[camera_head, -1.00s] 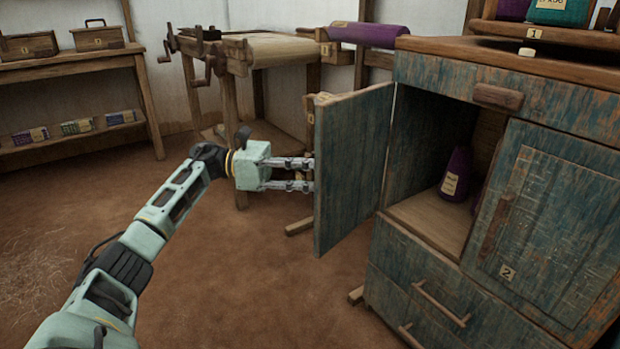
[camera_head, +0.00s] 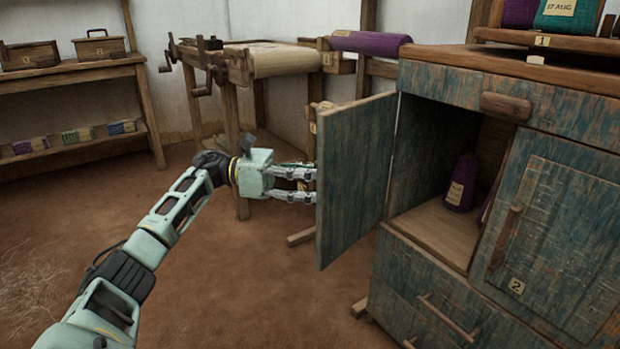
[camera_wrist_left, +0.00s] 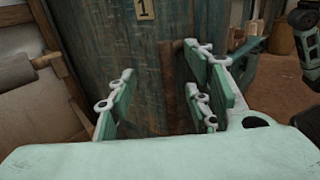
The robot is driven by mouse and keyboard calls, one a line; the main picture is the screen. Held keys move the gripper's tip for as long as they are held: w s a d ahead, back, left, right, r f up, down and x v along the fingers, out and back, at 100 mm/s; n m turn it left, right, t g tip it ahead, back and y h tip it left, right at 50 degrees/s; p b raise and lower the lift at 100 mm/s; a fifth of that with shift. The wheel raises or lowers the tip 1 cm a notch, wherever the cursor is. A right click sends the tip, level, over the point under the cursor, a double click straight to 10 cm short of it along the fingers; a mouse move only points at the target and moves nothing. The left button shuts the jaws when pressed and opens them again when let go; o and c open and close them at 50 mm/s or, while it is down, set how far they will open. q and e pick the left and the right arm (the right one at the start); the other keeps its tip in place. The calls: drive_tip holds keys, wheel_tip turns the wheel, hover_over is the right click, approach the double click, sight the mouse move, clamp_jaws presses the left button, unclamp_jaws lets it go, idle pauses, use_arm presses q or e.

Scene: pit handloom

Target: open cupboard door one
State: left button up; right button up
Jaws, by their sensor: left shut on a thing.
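Cupboard door one (camera_head: 355,170) is a weathered blue-green panel, standing open and swung out from the cupboard's left side. My left gripper (camera_head: 316,184) is at its outer face, with the fingertips partly hidden by the door edge. In the left wrist view, door one (camera_wrist_left: 110,45) bears a "1" label, and the left fingers (camera_wrist_left: 165,105) are shut about a brown upright handle (camera_wrist_left: 168,75) that is only partly visible. The cupboard (camera_head: 425,150) shows its open compartment. My right gripper is not in view.
A purple cone (camera_head: 461,183) stands inside the compartment. Door two (camera_head: 550,230) is closed, with drawers (camera_head: 430,300) below. A loom frame (camera_head: 235,110) stands behind the door, and a shelf rack (camera_head: 75,75) is at the far left. Brown floor (camera_head: 240,280) is clear in front.

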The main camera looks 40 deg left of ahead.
use_arm(q)
drive_tip(key=shift+w+a+r, duration=0.1)
drive_tip(key=shift+a+r, duration=0.05)
drive_tip(key=shift+a, duration=0.05)
drive_tip(key=v, duration=1.2)
drive_tip(key=shift+s+f, duration=0.2)
drive_tip(key=shift+s, duration=0.05)
drive_tip(key=shift+d, duration=0.1)
